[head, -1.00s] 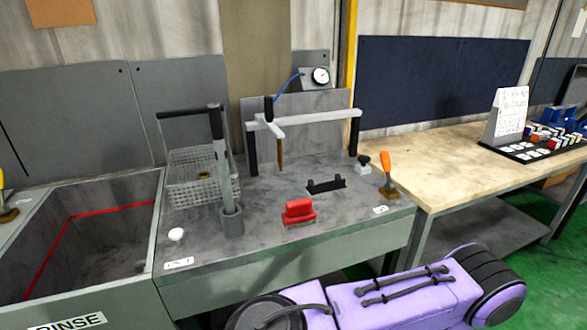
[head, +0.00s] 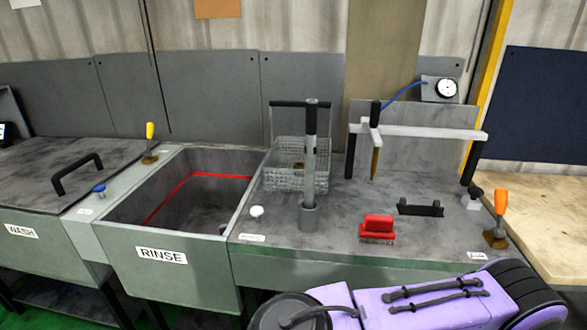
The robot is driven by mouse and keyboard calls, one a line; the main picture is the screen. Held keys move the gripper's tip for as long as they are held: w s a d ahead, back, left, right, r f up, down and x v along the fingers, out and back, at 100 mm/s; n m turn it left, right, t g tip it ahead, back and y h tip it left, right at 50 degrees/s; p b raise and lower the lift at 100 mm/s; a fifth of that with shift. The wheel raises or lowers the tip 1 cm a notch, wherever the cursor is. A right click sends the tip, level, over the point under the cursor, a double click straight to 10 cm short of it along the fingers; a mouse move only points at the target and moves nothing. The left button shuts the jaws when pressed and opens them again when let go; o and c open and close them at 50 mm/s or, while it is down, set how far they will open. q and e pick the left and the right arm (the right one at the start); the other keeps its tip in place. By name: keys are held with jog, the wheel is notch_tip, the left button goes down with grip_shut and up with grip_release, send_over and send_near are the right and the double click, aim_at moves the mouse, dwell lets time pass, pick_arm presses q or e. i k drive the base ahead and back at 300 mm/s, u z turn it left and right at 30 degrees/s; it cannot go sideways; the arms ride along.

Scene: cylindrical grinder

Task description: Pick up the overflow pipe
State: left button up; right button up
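Neither of my grippers can be made out in the head view. Only purple and black links of my own arm show at the bottom right, in front of the worktop.
The open rinse basin (head: 192,185) has a red line inside. The wire basket (head: 297,165), red brush (head: 377,229), black holder (head: 420,207) and white gantry (head: 425,132) share the worktop. A lidded wash tank (head: 50,170) is at left, a wooden table (head: 545,215) at right.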

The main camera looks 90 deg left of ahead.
aim_at(311, 105)
jog(key=u, duration=2.4)
